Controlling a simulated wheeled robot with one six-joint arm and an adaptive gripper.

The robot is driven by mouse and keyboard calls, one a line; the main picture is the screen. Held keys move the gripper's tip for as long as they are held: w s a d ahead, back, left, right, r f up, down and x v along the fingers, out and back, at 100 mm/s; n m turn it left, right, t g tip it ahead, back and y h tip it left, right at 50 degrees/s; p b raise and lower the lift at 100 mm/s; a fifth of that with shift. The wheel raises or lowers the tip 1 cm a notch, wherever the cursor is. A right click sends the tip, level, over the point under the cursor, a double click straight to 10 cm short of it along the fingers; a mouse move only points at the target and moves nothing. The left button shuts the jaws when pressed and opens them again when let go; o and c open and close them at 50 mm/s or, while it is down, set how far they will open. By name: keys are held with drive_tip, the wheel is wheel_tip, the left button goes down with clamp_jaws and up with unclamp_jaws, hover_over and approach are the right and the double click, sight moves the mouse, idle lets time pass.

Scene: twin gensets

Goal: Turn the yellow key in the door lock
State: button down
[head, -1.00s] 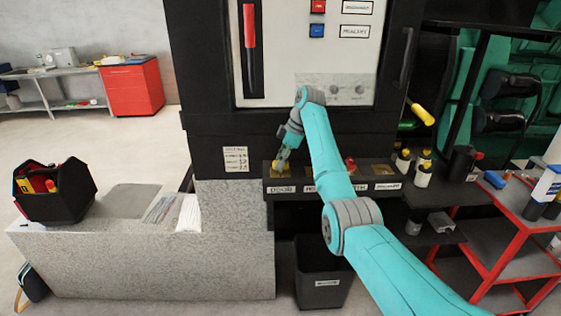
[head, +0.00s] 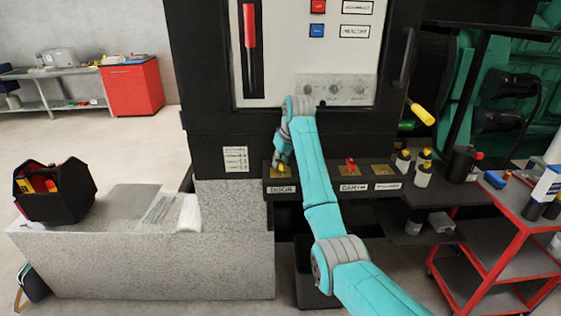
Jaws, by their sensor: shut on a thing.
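The door lock is a brass plate (head: 270,172) at the left end of a dark shelf, above a white label (head: 282,190) that seems to read DOOR. The small yellow key (head: 277,168) stands in this lock. My gripper (head: 281,163) reaches down to it from above and is shut on it. The gripper partly hides the key, so its exact angle is hard to tell.
A red key (head: 350,163) stands in another brass plate to the right, past my arm. Bottles (head: 423,170) stand further right. A black cabinet with a control panel (head: 335,60) rises behind. A toolbox (head: 55,192) sits on the left counter (head: 140,255).

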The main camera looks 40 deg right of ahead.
drive_tip(key=m+h, duration=0.1)
drive_tip(key=m, duration=0.2)
drive_tip(key=m+h, duration=0.1)
drive_tip(key=m, duration=0.2)
drive_tip(key=shift+m+g+h, duration=0.3)
drive_tip(key=shift+m+g, duration=0.1)
drive_tip(key=c, duration=0.9)
unclamp_jaws()
drive_tip(key=shift+c, duration=0.2)
drive_tip(key=shift+r, duration=0.1)
drive_tip(key=shift+r, duration=3.7)
